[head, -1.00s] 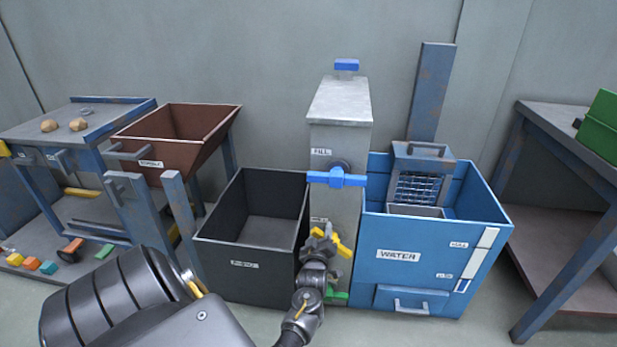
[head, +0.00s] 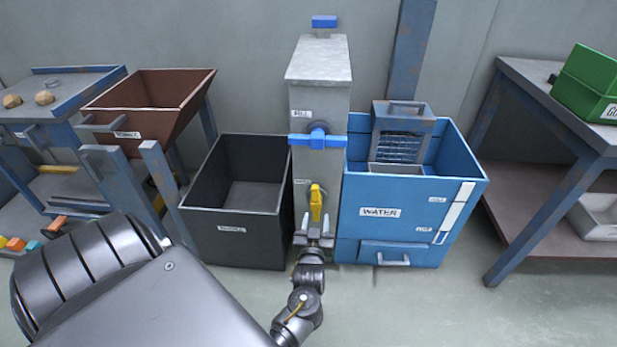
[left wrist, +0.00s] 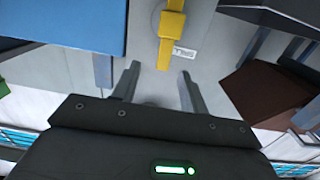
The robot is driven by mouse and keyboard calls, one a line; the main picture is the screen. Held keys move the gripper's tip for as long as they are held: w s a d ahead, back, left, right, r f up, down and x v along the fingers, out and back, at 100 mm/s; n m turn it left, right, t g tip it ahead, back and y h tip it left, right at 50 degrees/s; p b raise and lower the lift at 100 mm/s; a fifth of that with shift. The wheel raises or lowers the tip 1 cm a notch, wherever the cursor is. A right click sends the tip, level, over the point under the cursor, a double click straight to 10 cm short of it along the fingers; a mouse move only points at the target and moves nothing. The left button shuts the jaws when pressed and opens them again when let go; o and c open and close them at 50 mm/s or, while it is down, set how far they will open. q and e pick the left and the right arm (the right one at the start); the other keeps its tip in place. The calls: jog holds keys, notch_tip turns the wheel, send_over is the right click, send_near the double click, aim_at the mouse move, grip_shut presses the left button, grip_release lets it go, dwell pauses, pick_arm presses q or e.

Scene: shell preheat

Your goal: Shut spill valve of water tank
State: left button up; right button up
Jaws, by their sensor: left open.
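The grey column (head: 318,92) carries a blue handle (head: 317,140) lying crosswise and a yellow handle (head: 316,203) below it, standing upright along the column. A small label sits by the yellow handle, too small to read surely. The blue water tank (head: 405,236) stands right of the column. My left gripper (head: 314,233) is just below the yellow handle, open and empty. In the left wrist view the yellow handle (left wrist: 172,30) lies beyond the open fingers (left wrist: 158,82), apart from them. My right gripper is not in view.
A workbench (head: 545,105) with a green box (head: 588,85) is on the right. Open floor lies in front of the tank.

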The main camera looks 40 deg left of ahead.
pick_arm(q)
jog(key=s+d+f+m+g+h+p, duration=0.2)
jog(key=s+d+f+m+h+p, duration=0.1)
jog(key=s+d+f+h+p, duration=0.1)
jog(key=s+d+f+m+g+h+p, duration=0.3)
jog(key=s+f+p, duration=0.5)
jog(key=f, duration=0.5)
jog(key=shift+s+d+f+m+h, duration=0.2)
jog(key=shift+s+d+m+h, duration=0.35)
jog(key=shift+s+d, duration=0.7)
jog(key=shift+w+d, duration=0.1)
jog(key=shift+c, duration=0.3)
